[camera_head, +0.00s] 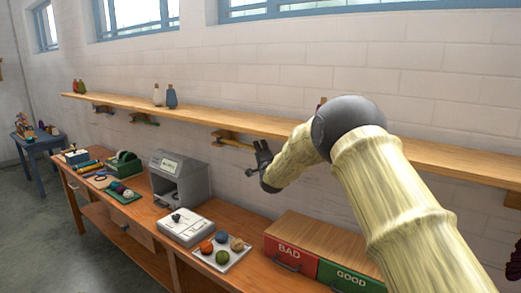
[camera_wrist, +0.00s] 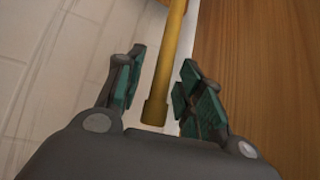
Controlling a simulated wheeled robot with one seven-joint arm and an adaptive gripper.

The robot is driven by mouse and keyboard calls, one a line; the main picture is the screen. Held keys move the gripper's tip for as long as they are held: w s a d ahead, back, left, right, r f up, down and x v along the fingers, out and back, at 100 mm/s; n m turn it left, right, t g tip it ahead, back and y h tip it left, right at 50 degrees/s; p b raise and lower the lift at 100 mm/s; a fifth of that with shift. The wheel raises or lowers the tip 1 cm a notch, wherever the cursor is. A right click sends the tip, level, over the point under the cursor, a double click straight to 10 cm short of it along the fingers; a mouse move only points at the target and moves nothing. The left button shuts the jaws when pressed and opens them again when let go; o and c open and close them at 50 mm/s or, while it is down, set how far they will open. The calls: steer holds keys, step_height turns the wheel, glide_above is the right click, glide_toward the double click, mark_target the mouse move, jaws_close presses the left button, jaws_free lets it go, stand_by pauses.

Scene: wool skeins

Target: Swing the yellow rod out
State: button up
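A yellow rod (camera_wrist: 168,65) runs down from the top of the wrist view, and its blunt end lies between the two fingers of my gripper (camera_wrist: 160,95). The fingers stand open on either side, with a visible gap to the rod on both sides. In the head view my gripper (camera_head: 262,156) is just below the wall shelf, beside a yellowish rod on a wooden bracket (camera_head: 232,138). The exact fingertip position is too small to tell there.
Below is a workbench with a grey machine (camera_head: 180,178), a ball tray (camera_head: 222,262) and BAD and GOOD drawers (camera_head: 318,250).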

steer(key=shift+w, duration=0.1)
steer(key=shift+c, duration=0.2)
jaws_close()
